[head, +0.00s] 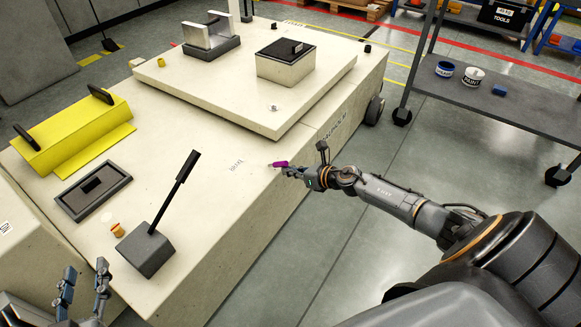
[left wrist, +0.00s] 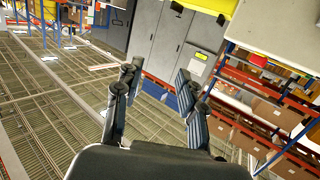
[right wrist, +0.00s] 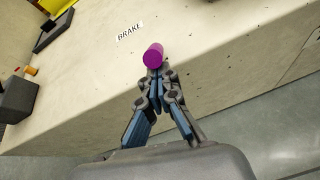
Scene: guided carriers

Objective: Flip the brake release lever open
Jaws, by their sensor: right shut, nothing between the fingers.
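The magenta handle end of what appears to be the brake lever (head: 280,163) shows at the carrier's right edge, near a small BRAKE label (head: 236,165). In the right wrist view the magenta end (right wrist: 154,55) stands just beyond my fingertips, with the label (right wrist: 130,31) above left. My right gripper (head: 287,171) is shut and empty right beside the handle; I cannot tell whether they touch. The lever's base is hidden behind the fingers. My left gripper (head: 82,285) is open and empty at the lower left; its spread fingers also show in the left wrist view (left wrist: 155,85).
A black lever on a grey box (head: 148,247) rises from the carrier's front left. A yellow block (head: 75,132), a dark framed recess (head: 93,190) and a raised plate (head: 180,85) share the top. A grey shelf table (head: 480,104) stands right. Floor between is clear.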

